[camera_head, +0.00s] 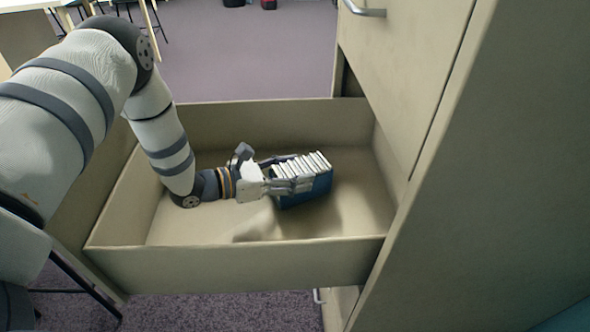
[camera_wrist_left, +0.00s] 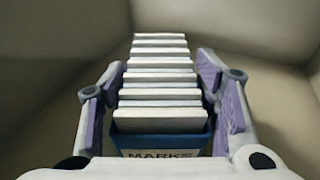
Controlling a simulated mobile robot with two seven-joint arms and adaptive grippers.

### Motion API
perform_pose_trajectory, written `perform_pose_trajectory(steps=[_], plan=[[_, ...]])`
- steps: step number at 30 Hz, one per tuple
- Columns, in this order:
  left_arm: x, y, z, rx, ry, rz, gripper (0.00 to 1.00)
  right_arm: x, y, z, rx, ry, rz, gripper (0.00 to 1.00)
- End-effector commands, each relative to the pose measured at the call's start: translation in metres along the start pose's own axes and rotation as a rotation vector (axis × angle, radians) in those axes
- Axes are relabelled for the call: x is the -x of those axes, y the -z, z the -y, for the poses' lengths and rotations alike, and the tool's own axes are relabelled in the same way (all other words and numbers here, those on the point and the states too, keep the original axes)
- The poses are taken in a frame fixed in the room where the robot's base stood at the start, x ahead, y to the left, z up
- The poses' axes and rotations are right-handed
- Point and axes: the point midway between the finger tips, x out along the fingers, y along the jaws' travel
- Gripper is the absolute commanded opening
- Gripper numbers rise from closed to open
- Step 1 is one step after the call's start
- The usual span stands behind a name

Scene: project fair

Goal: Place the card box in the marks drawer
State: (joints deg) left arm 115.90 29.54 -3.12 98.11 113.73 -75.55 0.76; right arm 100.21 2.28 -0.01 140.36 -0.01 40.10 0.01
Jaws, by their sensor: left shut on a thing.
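The card box (camera_head: 306,188) is a blue box filled with several upright white cards. It is inside the open drawer (camera_head: 235,262) of a beige cabinet, right of the drawer's middle. My left gripper (camera_head: 292,175) reaches into the drawer from the left and is shut on the card box, one finger on each side. In the left wrist view the card box (camera_wrist_left: 160,140) sits between the fingers (camera_wrist_left: 165,100), with a label reading "MARKS" partly hidden at the bottom. I cannot tell whether its base touches the drawer floor. My right gripper is not in view.
The cabinet (camera_head: 480,190) stands at the right, with a closed drawer front (camera_head: 410,60) and its handle (camera_head: 363,9) above the open drawer. The drawer floor around the box is bare. A table (camera_head: 95,22) stands far off at the upper left.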

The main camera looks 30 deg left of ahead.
Motion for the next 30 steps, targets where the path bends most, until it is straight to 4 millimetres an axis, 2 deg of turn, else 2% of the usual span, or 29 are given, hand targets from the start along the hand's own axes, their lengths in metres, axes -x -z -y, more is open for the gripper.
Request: perform_pose_trajectory(steps=[6,7,9,17,20,27,30], plan=[[0.000,0.002,-0.001,-0.001,-0.002,0.001,0.16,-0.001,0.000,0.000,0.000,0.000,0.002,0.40],[0.000,0.002,-0.001,-0.001,-0.002,-0.001,0.61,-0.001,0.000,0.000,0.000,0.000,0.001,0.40],[0.000,0.001,-0.001,-0.002,-0.002,0.000,0.76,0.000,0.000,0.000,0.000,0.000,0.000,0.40],[0.000,0.001,-0.001,-0.002,-0.002,0.000,0.76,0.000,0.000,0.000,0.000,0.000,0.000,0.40],[0.002,-0.006,-0.001,-0.005,-0.002,0.003,0.76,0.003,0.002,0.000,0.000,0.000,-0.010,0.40],[0.053,-0.006,-0.002,-0.002,-0.007,0.006,0.76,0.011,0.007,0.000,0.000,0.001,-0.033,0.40],[0.068,-0.005,-0.002,-0.002,-0.005,0.004,0.76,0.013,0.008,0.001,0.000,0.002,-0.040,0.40]])
